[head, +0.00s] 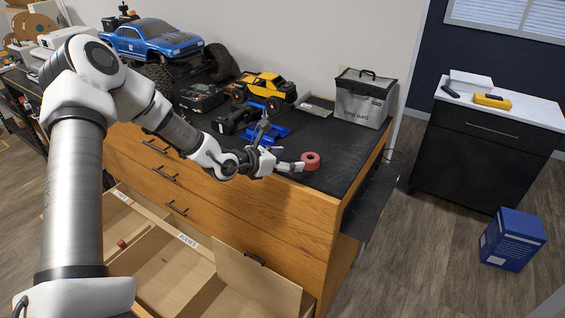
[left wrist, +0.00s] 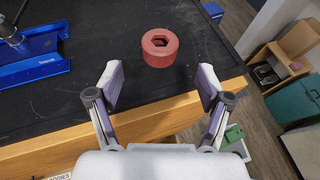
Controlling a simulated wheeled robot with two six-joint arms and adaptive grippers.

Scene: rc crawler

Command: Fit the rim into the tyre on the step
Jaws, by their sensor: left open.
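A short red ring-shaped piece (head: 311,160) with a dark hexagonal hole lies flat on the black bench top near its front edge; I cannot tell whether it is the rim or something else. It also shows in the left wrist view (left wrist: 160,58). My left gripper (head: 284,156) is open and empty, just left of the red piece. In the left wrist view its fingertips (left wrist: 161,78) are spread wider than the piece, which lies ahead between them, apart from both. A large black tyre (head: 221,62) stands at the back by the blue truck. I cannot make out a step. My right gripper is not in view.
A blue stand (left wrist: 35,68) with a metal post is left of the red piece. A blue truck (head: 155,40), yellow crawler (head: 265,87) and grey bag (head: 362,98) stand behind. Open drawers (head: 190,262) jut out below. The bench top (head: 335,145) is clear right of the piece.

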